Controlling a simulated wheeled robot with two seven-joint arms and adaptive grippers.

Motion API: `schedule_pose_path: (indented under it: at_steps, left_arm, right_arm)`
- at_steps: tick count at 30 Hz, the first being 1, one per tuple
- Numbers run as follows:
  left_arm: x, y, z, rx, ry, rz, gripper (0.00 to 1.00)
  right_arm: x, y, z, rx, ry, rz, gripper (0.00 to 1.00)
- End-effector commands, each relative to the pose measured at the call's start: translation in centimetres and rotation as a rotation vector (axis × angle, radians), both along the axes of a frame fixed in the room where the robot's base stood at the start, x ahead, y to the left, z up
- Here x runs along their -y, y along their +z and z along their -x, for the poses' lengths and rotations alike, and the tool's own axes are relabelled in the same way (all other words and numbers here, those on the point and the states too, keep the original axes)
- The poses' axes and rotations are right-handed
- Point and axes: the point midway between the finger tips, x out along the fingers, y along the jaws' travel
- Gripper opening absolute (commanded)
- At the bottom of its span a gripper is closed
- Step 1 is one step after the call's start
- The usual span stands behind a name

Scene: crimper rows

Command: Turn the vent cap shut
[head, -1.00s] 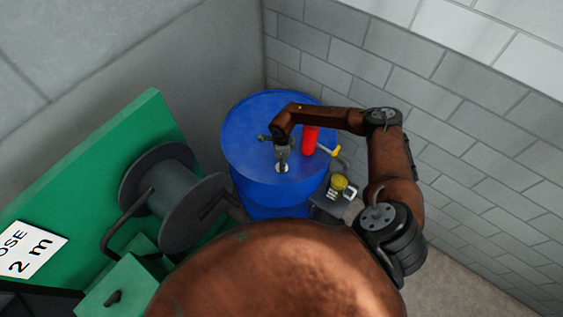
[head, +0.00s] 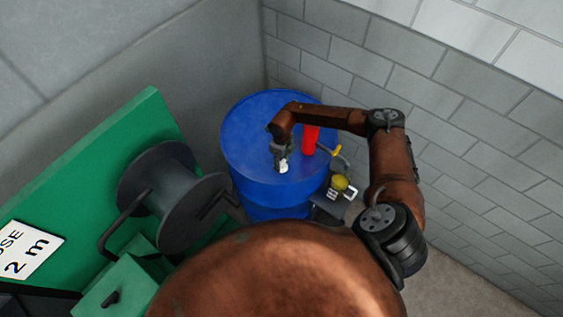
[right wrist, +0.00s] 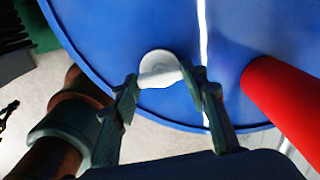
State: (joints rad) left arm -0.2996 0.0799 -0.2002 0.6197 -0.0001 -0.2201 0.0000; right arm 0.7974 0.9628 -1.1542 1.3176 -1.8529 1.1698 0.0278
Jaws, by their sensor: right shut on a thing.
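The white vent cap (head: 283,168) sits on the top of the blue drum (head: 245,140), near the rim closest to me. In the right wrist view the vent cap (right wrist: 158,66) shows a round face with a raised bar across it. My right gripper (head: 281,160) points down at the cap from above. In the right wrist view the fingers of my right gripper (right wrist: 166,80) stand on either side of the cap and are shut on it. How far the cap is turned cannot be told. My left gripper is not in view.
A red cylinder (head: 310,140) stands on the drum beside my right arm; a yellow-handled part (head: 336,151) is at the drum's right edge. A dark hose reel (head: 165,195) on a green panel (head: 110,140) stands left. Grey block walls close in behind and right.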

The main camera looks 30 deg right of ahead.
Motion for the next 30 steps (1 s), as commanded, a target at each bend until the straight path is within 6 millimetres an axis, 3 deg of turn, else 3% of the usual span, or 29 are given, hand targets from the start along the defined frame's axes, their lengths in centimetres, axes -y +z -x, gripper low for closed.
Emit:
schedule_pose_path:
  at_steps: [22, 23, 30]
  left_arm:
    - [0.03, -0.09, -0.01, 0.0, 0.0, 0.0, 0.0]
    - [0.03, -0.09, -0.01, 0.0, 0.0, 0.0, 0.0]
    - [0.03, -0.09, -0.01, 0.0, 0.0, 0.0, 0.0]
  right_arm:
    - [0.06, 0.08, -0.1, 0.002, -0.108, 0.0, 0.16]
    - [0.06, 0.08, -0.1, 0.002, -0.108, 0.0, 0.41]
    - [0.04, 0.05, -0.05, 0.001, -0.106, 0.0, 0.57]
